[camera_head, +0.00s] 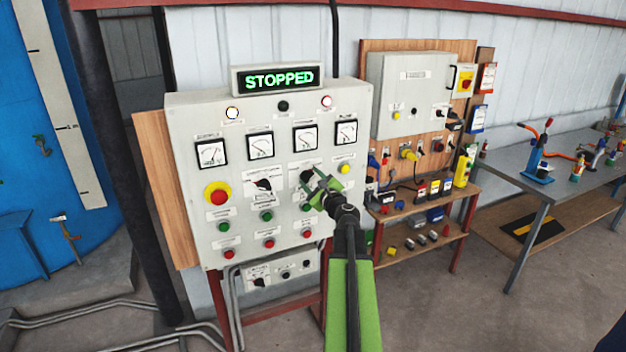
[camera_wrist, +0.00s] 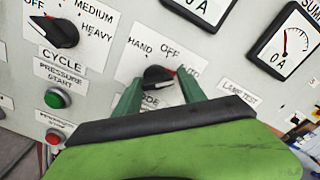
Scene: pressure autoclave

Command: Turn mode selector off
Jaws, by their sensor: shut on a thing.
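The mode selector (camera_wrist: 157,77) is a black rotary knob on a white plate marked HAND, OFF and AUTO. Its red mark shows on the right side, towards AUTO, not up at OFF. The label below it is partly hidden by my gripper (camera_wrist: 160,88). The green fingers stand on either side of the knob and are shut on it. In the head view, the knob (camera_head: 306,175) is on the grey control panel (camera_head: 190,140), with my gripper (camera_head: 320,184) at it. The display (camera_head: 282,78) above the panel reads STOPPED in green.
The cycle selector (camera_wrist: 60,33) is to the left, with a green pressure start button (camera_wrist: 57,98) below it. A yellow lamp-test button (camera_head: 345,169) sits right of the mode selector. A red emergency stop (camera_head: 217,194) is at far left. Dial meters (camera_head: 260,145) line the panel above.

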